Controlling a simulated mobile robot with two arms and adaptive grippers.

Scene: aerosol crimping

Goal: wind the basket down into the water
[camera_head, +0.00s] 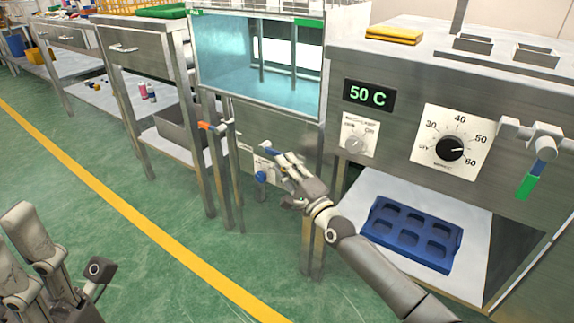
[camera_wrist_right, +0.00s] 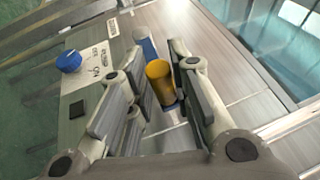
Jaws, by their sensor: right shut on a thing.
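The glass-fronted water tank (camera_head: 225,62) stands at the top centre of the head view, with pale blue-green inside. I cannot make out the basket clearly. My right gripper (camera_head: 284,165) is at the steel panel below the tank, at the blue crank arm (camera_head: 270,150). In the right wrist view, my right gripper (camera_wrist_right: 155,98) has its fingers on either side of an orange cylindrical handle (camera_wrist_right: 158,80), shut on it. The blue arm (camera_wrist_right: 146,46) shows beyond the handle. My left gripper (camera_head: 62,275) is open and empty at the lower left, away from the tank.
A blue knob (camera_head: 261,177) sits below the crank. An orange-and-blue valve handle (camera_head: 212,127) is left of the tank. At right, a steel unit reads 50 C (camera_head: 368,95), with a dial (camera_head: 450,148), a green-handled lever (camera_head: 527,186) and a blue tray (camera_head: 412,233) below.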

